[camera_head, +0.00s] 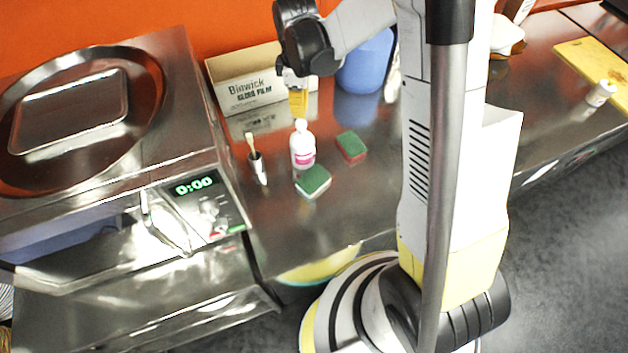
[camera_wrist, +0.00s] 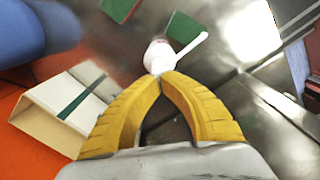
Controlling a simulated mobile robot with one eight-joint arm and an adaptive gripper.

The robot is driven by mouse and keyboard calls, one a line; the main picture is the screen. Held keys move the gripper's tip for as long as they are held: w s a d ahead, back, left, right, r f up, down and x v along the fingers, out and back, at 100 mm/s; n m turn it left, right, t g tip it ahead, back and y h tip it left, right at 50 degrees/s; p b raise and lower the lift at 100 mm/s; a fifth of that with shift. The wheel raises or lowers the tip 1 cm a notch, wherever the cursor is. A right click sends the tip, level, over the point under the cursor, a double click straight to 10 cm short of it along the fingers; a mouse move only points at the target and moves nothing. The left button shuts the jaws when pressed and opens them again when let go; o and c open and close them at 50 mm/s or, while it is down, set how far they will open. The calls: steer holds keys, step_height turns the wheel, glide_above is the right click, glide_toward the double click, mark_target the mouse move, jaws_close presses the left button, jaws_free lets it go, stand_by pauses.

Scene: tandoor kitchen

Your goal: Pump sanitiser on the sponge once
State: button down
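A white sanitiser bottle (camera_head: 302,158) with a pink label stands upright on the steel counter. A sponge (camera_head: 313,181) with a green top and pale body lies just in front of it. My gripper (camera_head: 299,114) has yellow fingers and is right above the bottle's pump top, pointing down. In the wrist view the fingertips (camera_wrist: 170,76) meet, with nothing seen between them. The bottle (camera_wrist: 158,57) shows just beyond them, its white spout (camera_wrist: 190,46) reaching toward the green sponge (camera_wrist: 183,27). I cannot tell whether the fingertips touch the pump.
A second sponge (camera_head: 351,147), green and red, lies to the right. A small metal cup (camera_head: 257,170) with a brush stands left of the bottle. A Binwick box (camera_head: 250,92) and a blue container (camera_head: 366,65) stand behind. A steel appliance (camera_head: 190,165) fills the left.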

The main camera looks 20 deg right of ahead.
mark_target(301, 122)
steer(key=shift+f, duration=0.2)
steer(key=shift+f+b, duration=2.15)
steer(key=shift+f, duration=0.05)
steer(key=shift+r, duration=0.15)
steer(key=shift+r+p, duration=1.55)
steer(key=shift+r, duration=0.7)
steer(key=shift+r, duration=0.15)
steer(key=shift+r+p, duration=1.8)
steer(key=shift+r, duration=1.1)
